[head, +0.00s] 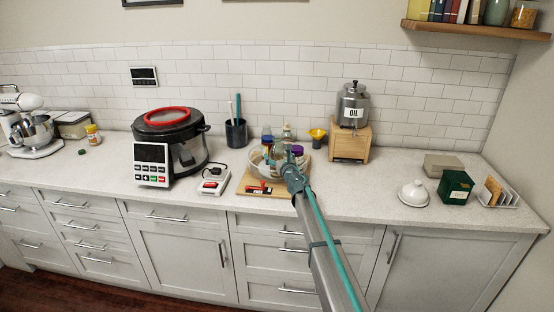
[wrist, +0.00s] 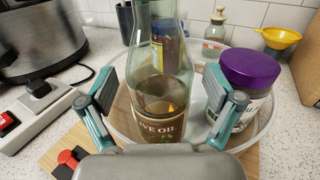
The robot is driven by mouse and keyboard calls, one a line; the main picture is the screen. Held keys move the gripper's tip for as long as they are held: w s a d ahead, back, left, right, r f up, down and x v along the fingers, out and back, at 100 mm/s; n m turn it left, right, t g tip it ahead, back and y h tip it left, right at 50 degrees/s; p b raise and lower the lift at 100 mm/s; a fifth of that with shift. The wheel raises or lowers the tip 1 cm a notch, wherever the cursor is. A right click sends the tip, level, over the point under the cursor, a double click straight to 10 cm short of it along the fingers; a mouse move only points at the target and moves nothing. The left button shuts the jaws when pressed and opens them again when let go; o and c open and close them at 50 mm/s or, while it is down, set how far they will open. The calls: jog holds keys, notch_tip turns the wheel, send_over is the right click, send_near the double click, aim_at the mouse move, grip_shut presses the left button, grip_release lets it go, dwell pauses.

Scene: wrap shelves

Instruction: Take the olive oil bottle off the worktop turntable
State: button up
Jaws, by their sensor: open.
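The olive oil bottle (wrist: 158,100) stands upright on the clear-rimmed turntable (wrist: 262,112) in the wrist view. It is pale green glass with a dark label reading "...VE OIL". My gripper (wrist: 159,92) is open, with one finger on each side of the bottle and a visible gap to the glass on both sides. In the head view my gripper (head: 291,163) is at the turntable (head: 254,168), partly hiding it. The bottle (head: 286,132) shows its upper part behind my gripper there.
On the turntable, a purple-lidded jar (wrist: 247,82) stands close to my right finger, and a dark-labelled jar (wrist: 168,42) is behind the bottle. A black-and-steel cooker (head: 172,142) and a switch box (head: 214,181) are at left.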

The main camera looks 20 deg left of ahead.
jog(key=shift+w+a, duration=0.3)
jog(key=shift+w, duration=0.05)
jog(key=c, duration=1.7)
jog(key=shift+r, duration=0.2)
